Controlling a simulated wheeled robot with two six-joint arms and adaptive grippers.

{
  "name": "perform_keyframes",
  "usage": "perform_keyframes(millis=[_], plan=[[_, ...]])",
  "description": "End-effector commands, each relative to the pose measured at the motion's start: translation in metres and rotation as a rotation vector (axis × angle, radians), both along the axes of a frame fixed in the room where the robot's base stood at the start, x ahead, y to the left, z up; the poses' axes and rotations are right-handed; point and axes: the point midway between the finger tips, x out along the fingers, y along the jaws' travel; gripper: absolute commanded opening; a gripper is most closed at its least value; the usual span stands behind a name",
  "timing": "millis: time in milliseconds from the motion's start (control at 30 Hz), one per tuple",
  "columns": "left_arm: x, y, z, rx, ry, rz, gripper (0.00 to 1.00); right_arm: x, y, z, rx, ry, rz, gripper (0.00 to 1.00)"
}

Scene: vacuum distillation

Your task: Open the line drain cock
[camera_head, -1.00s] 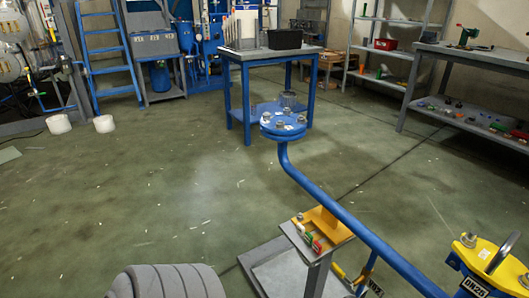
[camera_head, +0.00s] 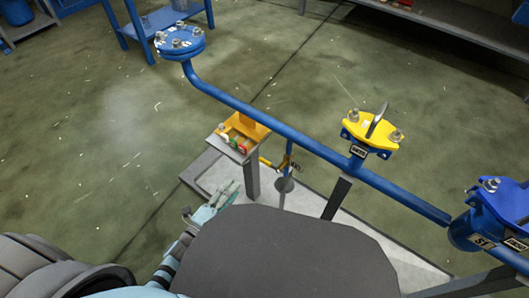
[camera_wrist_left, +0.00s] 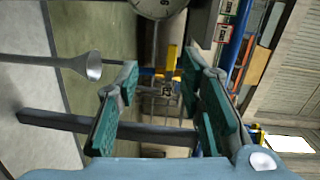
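The line drain cock (camera_head: 288,160) hangs on a short blue stub below the long blue pipe (camera_head: 250,111). Its small yellow lever (camera_head: 266,162) points left in the head view. A metal funnel (camera_head: 285,184) stands below it. My left gripper (camera_head: 228,191) is left of the cock and funnel, apart from them, beside the grey post. In the left wrist view its green-padded fingers (camera_wrist_left: 162,78) are open and empty. A yellow part (camera_wrist_left: 171,58), probably the lever, shows beyond the fingertips, and the funnel (camera_wrist_left: 90,66) lies left of them. My right gripper is not in view.
A yellow valve (camera_head: 374,132) and a blue flanged unit (camera_head: 495,215) sit along the pipe to the right. A round gauge (camera_wrist_left: 158,5) shows in the left wrist view.

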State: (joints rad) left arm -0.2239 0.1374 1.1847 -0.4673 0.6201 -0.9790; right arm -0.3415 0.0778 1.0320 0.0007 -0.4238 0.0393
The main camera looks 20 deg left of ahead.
Motion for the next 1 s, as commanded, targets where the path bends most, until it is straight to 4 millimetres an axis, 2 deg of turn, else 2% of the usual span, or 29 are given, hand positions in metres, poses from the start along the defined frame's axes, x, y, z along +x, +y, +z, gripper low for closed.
perform_keyframes(millis=[33,133,233,500,700,833,1000], plan=[[-0.002,-0.007,0.009,0.028,-0.045,-0.044,0.35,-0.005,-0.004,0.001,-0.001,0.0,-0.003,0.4],[-0.002,-0.018,0.012,0.057,-0.101,-0.093,0.35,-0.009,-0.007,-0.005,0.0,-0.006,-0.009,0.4],[0.011,-0.024,0.011,0.058,-0.107,-0.097,0.35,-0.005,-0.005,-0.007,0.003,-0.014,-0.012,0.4],[0.073,-0.049,0.01,0.055,-0.106,-0.095,0.35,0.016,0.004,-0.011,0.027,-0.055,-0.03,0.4],[0.111,-0.063,0.009,0.054,-0.102,-0.094,0.35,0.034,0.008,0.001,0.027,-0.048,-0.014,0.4],[0.124,-0.068,0.01,0.054,-0.102,-0.094,0.35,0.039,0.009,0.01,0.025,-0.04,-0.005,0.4],[0.127,-0.07,0.012,0.054,-0.101,-0.093,0.35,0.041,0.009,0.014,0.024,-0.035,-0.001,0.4]])
